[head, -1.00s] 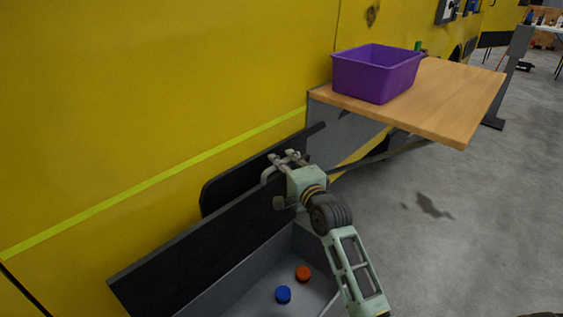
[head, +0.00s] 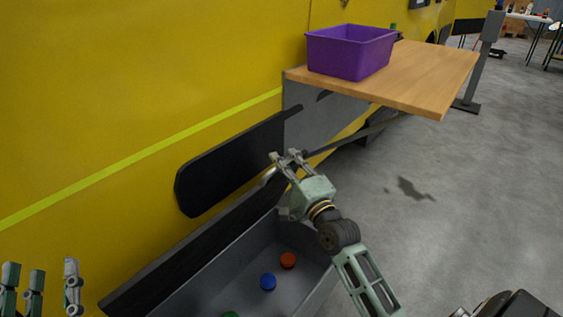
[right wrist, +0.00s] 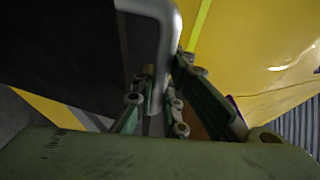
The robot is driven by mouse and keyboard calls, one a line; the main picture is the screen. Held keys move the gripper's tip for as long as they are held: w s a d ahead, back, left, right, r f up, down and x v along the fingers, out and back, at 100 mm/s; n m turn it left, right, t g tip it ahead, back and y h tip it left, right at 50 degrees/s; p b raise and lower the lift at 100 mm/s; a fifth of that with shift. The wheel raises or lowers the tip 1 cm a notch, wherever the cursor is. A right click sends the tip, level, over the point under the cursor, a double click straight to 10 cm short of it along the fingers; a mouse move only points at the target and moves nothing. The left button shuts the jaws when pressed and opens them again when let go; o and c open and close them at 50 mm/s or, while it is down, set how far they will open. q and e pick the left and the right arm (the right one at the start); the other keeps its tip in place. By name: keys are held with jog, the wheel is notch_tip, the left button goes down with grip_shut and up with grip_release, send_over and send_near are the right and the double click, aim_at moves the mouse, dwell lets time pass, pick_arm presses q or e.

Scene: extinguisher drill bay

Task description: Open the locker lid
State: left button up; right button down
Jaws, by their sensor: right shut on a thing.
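The locker (head: 325,277) is a grey open-topped bin beside the yellow wall. Its black lid (head: 190,257) stands raised along the wall side, leaving the inside visible. My right gripper (head: 288,158) is at the lid's far end, shut on the grey bar handle (head: 267,178). In the right wrist view the handle (right wrist: 171,45) runs down between the fingers, beside the dark lid (right wrist: 60,50). My left gripper (head: 52,285) is at the lower left, its fingers apart and empty, left of the lid.
Red (head: 288,260), blue (head: 268,281) and green (head: 231,314) round pieces lie in the locker. A wooden shelf (head: 430,75) holding a purple bin (head: 350,52) juts out beyond it. A black panel (head: 225,170) is on the yellow wall.

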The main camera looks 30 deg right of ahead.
jog(key=shift+f, duration=0.2)
jog(key=c, duration=2)
grip_release()
jog(key=shift+r, duration=0.1)
jog(key=shift+c, duration=0.2)
jog(key=shift+s, duration=0.1)
jog(key=v, duration=1.1)
jog(key=shift+s, duration=0.4)
jog(key=shift+a, duration=0.1)
